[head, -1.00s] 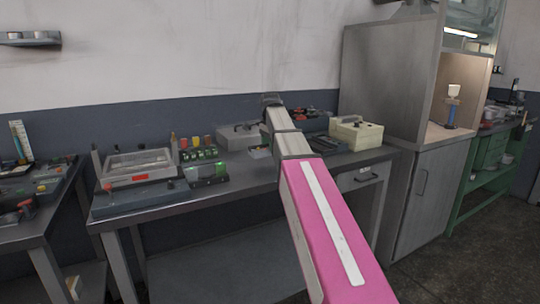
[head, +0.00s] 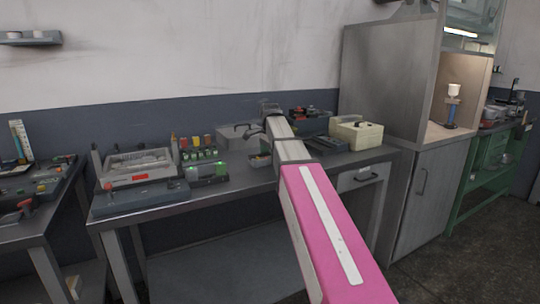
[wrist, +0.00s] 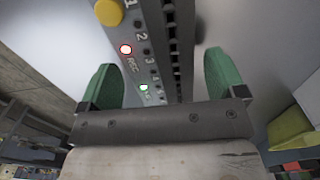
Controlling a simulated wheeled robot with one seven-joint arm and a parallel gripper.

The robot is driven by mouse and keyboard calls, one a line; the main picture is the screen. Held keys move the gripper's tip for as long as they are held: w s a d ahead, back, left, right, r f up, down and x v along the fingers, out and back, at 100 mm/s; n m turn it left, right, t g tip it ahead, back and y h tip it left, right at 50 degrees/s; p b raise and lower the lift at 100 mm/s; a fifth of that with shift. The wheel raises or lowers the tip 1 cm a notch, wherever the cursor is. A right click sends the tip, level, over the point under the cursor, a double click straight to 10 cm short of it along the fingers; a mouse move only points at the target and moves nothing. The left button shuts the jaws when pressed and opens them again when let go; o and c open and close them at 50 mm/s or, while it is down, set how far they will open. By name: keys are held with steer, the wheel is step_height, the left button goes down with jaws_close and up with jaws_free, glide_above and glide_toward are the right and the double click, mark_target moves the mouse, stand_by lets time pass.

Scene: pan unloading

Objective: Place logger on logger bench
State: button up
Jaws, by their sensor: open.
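In the wrist view my gripper (wrist: 160,80) is open, its two green fingers spread wide. Between them shows a grey panel, apparently the logger (wrist: 149,58), with numbers, "REC", a yellow button, a red-ringed light and a green light. A dark slotted strip runs along its right side. Gaps show between it and both fingers. In the head view my arm reaches over a metal bench (head: 140,215), apparently the logger bench; its fingertips and the logger cannot be made out there.
On the bench stand a tray-like instrument (head: 140,165), a green-lit device (head: 207,171), a grey case (head: 238,135) and a cream box (head: 356,132). A tall metal cabinet (head: 385,75) rises at the right. A second table (head: 35,230) is at the left.

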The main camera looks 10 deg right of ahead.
step_height(320, 180, up, 12)
stand_by(0.6)
steer(key=shift+r, duration=0.1)
steer(key=shift+c, duration=0.3)
stand_by(0.7)
